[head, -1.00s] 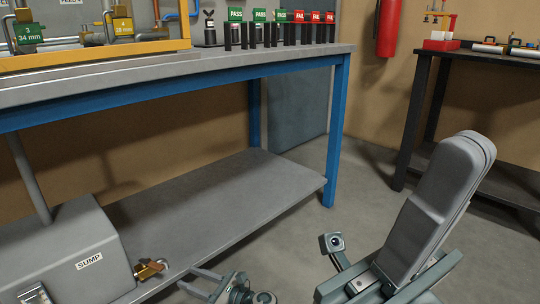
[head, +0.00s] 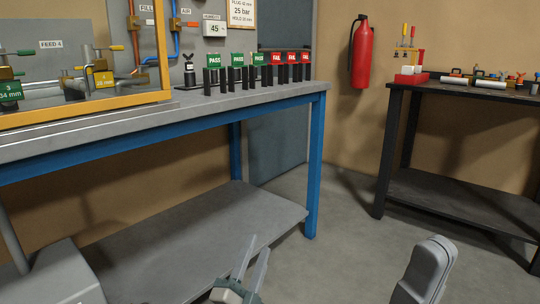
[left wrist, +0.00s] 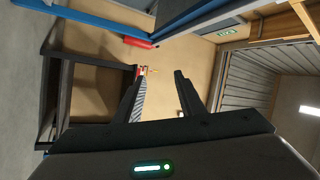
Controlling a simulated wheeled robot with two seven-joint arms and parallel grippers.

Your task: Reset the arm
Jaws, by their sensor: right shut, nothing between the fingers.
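My left gripper (head: 260,243) is low in the middle of the head view, in front of the blue-legged bench. Its two fingers point up and away, apart and empty. The left wrist view also shows its dark fingers (left wrist: 158,76) spread, with nothing between them. A rounded grey link of my right arm (head: 425,270) shows at the bottom right of the head view. My right gripper is outside both views.
The blue-legged bench (head: 150,128) fills the left, with a lower shelf (head: 200,232) and several PASS and FAIL stands on top. A dark table (head: 455,92) stands at right. A red extinguisher (head: 361,55) hangs between them. Floor (head: 330,245) between them is clear.

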